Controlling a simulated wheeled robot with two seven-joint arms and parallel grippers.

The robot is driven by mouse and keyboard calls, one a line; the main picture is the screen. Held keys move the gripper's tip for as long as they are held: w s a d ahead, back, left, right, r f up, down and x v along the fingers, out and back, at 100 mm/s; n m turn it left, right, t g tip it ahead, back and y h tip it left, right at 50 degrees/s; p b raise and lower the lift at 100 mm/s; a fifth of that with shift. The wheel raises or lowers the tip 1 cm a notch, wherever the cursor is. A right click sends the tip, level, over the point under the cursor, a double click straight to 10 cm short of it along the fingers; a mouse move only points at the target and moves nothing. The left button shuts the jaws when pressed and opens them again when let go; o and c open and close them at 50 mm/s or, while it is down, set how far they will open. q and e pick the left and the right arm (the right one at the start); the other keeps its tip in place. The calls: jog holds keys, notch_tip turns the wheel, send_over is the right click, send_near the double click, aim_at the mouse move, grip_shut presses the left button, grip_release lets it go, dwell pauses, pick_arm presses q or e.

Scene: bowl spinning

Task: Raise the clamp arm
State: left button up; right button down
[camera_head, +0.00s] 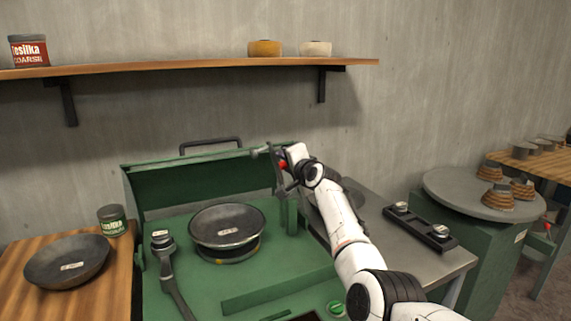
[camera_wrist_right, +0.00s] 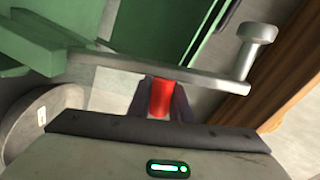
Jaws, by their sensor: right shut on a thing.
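The clamp arm is a grey metal bar (camera_wrist_right: 205,80) with a round-headed post at one end, in the right wrist view. It also shows small beside my right gripper in the head view (camera_head: 275,160). Its red grip (camera_wrist_right: 160,98) sits between the two dark fingers of my right gripper (camera_wrist_right: 160,105), which is shut on it. In the head view my right gripper (camera_head: 291,168) is at the back right of the green machine (camera_head: 180,286), high above its bed. The fingertips are small there. My left gripper is not in view.
A dark bowl (camera_head: 228,224) sits on the machine's round support, left of my right arm. A dark jointed arm (camera_head: 168,272) stands left of it. Another bowl (camera_head: 68,262) lies on the wooden table. A wooden shelf (camera_head: 190,67) is above. A grey side table (camera_head: 408,258) is at right.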

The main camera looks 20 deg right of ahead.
jog(key=d+m, duration=0.2)
jog(key=d+m+b, duration=0.1)
jog(key=shift+d+f+y, duration=0.35)
jog(key=shift+y, duration=0.05)
dwell(0.4)
jog(key=c, duration=1.6)
grip_release()
jog(key=shift+d, duration=0.1)
jog(key=shift+s, duration=0.1)
jog(key=s, duration=0.3)
jog(key=s+r+p, duration=0.1)
jog(key=s, duration=0.6)
jog(key=shift+r, duration=0.25)
